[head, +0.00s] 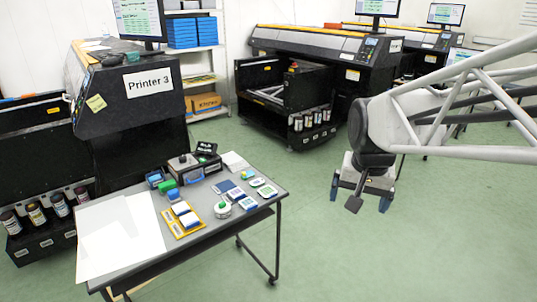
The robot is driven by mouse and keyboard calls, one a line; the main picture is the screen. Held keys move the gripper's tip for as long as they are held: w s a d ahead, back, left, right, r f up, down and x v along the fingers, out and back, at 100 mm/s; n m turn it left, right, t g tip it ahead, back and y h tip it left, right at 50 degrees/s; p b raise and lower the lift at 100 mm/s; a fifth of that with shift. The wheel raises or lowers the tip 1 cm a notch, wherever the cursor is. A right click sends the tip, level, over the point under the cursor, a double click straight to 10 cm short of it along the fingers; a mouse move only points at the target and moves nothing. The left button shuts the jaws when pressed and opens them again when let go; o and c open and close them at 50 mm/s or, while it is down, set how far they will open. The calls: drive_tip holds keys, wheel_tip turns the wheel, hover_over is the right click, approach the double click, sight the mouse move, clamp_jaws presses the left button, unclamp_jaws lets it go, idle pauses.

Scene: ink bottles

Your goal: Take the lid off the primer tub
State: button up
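A small round white tub with a green patch on top (222,210) stands near the front edge of the grey table (215,228). It looks like the primer tub, but its label is too small to read. I cannot make out a separate lid edge; its top looks covered. My gripper (360,196) hangs in the air to the right of the table, well apart from the tub.
White sheets (120,236) cover the table's left part. Printer 3 (130,95) stands behind. Green floor (330,250) is free on the right.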

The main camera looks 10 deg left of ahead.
drive_tip(key=w+a+f+m, duration=0.2)
drive_tip(key=w+a, duration=0.6)
drive_tip(key=w, duration=0.4)
drive_tip(key=m+g, duration=0.2)
drive_tip(key=m, duration=0.3)
hover_over(222, 206)
drive_tip(key=w+d, duration=0.1)
drive_tip(key=w, duration=0.1)
wheel_tip(222, 206, down, 25)
drive_tip(key=shift+r, duration=0.2)
drive_tip(key=shift+a+f, duration=0.25)
drive_tip(key=shift+a, duration=0.05)
drive_tip(key=shift+f, duration=1.3)
